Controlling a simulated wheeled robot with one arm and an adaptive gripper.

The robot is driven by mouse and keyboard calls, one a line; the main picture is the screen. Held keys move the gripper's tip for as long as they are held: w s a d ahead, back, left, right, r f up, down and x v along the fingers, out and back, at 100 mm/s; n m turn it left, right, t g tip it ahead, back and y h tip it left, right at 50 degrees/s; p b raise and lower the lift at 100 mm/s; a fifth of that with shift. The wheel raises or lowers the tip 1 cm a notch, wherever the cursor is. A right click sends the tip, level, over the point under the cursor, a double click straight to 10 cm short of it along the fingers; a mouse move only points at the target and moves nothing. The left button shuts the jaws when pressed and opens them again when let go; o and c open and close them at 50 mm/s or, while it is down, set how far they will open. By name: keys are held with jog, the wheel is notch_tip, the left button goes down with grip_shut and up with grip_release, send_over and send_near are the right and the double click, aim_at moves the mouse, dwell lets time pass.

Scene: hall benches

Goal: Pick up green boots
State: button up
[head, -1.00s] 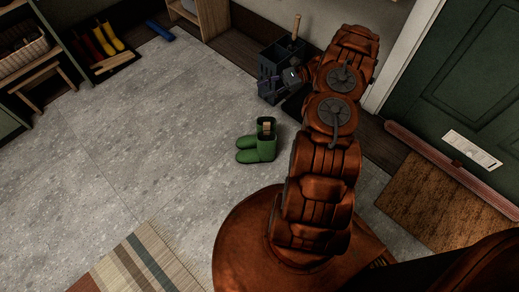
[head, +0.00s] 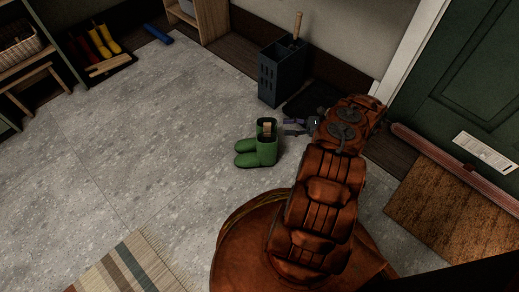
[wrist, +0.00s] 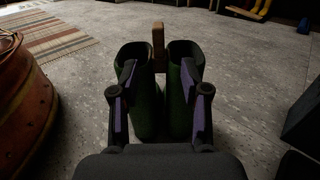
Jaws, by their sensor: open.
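The pair of green boots (head: 257,150) stands upright on the grey floor, left of my arm in the head view. A tan wooden piece (head: 267,128) shows at the boot tops. In the wrist view the boots (wrist: 150,108) are straight ahead, with the wooden piece (wrist: 158,45) between their openings. My gripper (head: 290,127) is open and empty, low beside the boots on their right. In the wrist view its two fingers (wrist: 158,75) spread in front of the boots; I cannot tell whether they touch them. The lower boots are partly hidden by the gripper.
A dark umbrella stand (head: 281,75) is near the wall behind my gripper. A brown doormat (head: 440,215) lies by the green door (head: 470,80). A striped rug (head: 135,268) is at the lower left. A boot tray (head: 108,68) holds red and yellow boots. Floor left of the green boots is clear.

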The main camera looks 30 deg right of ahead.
aim_at(265, 130)
jog(key=shift+b+x, duration=0.75)
jog(key=shift+x, duration=1.7)
jog(key=shift+w+a+f+b, duration=0.1)
jog(key=shift+w+a+b, duration=0.05)
jog(key=shift+a+b, duration=0.25)
jog(key=shift+w+a+f+b, duration=0.1)
jog(key=shift+w+a+b, duration=0.1)
jog(key=shift+a+b, duration=0.15)
jog(key=shift+b+x, duration=0.7)
jog(key=shift+x, duration=1.1)
jog(key=shift+r, duration=0.1)
jog(key=shift+c, duration=0.2)
grip_shut()
